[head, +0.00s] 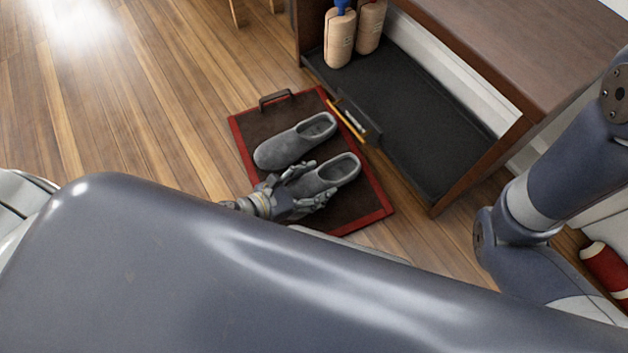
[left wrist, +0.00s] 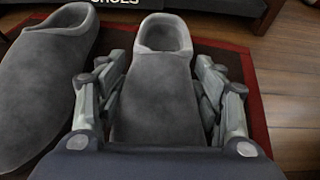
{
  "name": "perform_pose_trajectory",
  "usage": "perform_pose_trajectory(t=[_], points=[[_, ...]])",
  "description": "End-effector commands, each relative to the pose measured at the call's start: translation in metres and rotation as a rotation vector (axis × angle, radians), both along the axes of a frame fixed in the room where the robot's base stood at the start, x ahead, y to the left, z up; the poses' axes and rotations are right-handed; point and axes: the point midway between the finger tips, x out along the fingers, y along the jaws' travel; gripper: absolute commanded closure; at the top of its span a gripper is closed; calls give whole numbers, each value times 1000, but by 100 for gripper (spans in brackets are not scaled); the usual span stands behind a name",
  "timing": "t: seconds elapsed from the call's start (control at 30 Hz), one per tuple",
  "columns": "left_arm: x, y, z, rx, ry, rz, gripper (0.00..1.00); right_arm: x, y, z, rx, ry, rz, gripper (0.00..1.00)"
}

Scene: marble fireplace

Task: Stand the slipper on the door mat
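Two grey slippers rest sole-down, side by side, on a dark door mat with a red border (head: 375,214). The left slipper (head: 290,143) has nothing on it; it also shows in the left wrist view (left wrist: 42,85). The right slipper (head: 335,172) points its toe toward my left gripper (head: 304,184). In the left wrist view, this slipper (left wrist: 158,95) lies between the gripper's fingers (left wrist: 162,85), one side each; the fingers look spread, with narrow gaps. Part of its toe is hidden. My right gripper is out of view.
A wooden bench with a black lower tray (head: 420,125) stands right of the mat, holding two beige bottles (head: 340,38). A dark handle-like bar (head: 275,98) is at the mat's far edge. A pencil-like orange stick (head: 346,121) lies near the tray. Wooden floor (head: 150,110) is clear on the left.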

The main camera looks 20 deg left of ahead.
Motion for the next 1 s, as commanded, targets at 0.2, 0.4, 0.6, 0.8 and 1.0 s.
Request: perform_pose_trajectory(t=[0.2, 0.4, 0.6, 0.8, 1.0], points=[[0, 0, 0, 1, 1, 0, 20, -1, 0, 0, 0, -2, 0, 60], [0, 0, 1, 1, 0, 0, 20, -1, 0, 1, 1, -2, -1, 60], [-8, 5, 7, 1, 4, 1, 20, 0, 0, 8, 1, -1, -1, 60], [-30, 22, 20, 0, 5, 2, 20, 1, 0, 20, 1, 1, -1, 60], [-55, 40, 34, -2, 5, 3, 20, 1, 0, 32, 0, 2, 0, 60]])
